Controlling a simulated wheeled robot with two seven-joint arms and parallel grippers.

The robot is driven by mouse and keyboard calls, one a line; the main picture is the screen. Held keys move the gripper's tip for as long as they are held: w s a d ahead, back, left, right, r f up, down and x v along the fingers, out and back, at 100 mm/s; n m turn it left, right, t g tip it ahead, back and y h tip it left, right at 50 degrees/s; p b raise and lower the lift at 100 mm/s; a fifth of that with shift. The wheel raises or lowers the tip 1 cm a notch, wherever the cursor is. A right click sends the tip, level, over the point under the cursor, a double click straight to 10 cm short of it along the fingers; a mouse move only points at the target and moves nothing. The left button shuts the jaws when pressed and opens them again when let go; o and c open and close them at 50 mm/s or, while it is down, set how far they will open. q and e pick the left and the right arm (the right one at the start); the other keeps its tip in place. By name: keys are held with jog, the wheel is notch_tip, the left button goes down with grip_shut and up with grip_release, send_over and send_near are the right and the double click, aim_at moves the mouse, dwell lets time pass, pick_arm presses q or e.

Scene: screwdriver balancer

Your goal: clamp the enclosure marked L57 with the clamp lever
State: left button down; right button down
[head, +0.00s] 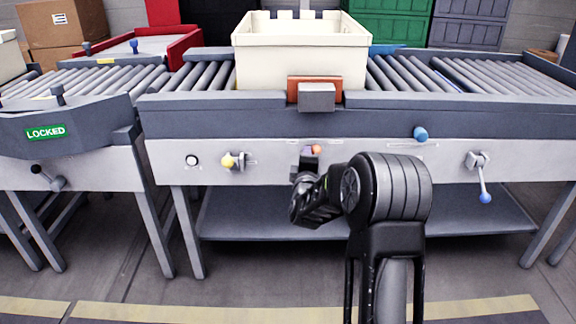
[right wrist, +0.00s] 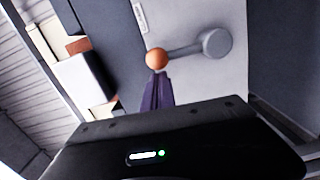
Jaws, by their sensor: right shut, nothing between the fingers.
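An orange ball knob on a short lever shows in the right wrist view (right wrist: 157,59), its arm running right to a grey round hub (right wrist: 215,43). In the head view the knob (head: 316,149) is partly hidden behind my right gripper (head: 308,166). In the right wrist view the shut, empty fingers (right wrist: 157,92) end just below the ball; I cannot tell whether they touch it. No L57 marking is readable. A cream open bin (head: 300,55) sits on the rollers above, with an orange-brown and grey block (head: 316,95) at its front. My left gripper is not in view.
The panel also carries a yellow-knobbed lever (head: 229,161), a blue-knobbed lever (head: 484,185), a blue knob (head: 420,134) and a round dial (head: 192,160). The floor in front is clear.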

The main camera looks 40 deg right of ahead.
jog(key=shift+s+d+r+m+b, duration=0.1)
jog(key=shift+s+d+m+b, duration=0.2)
jog(key=shift+s+d+m, duration=0.45)
jog(key=shift+s+d+m+b, duration=0.5)
jog(key=shift+d+m, duration=0.2)
jog(key=shift+m, duration=0.3)
jog(key=shift+s+d+m+b, duration=0.45)
jog(key=shift+d+m, duration=0.25)
jog(key=shift+m, duration=0.25)
jog(key=shift+d+f, duration=0.1)
jog(key=shift+f, duration=0.1)
jog(key=shift+r, duration=0.1)
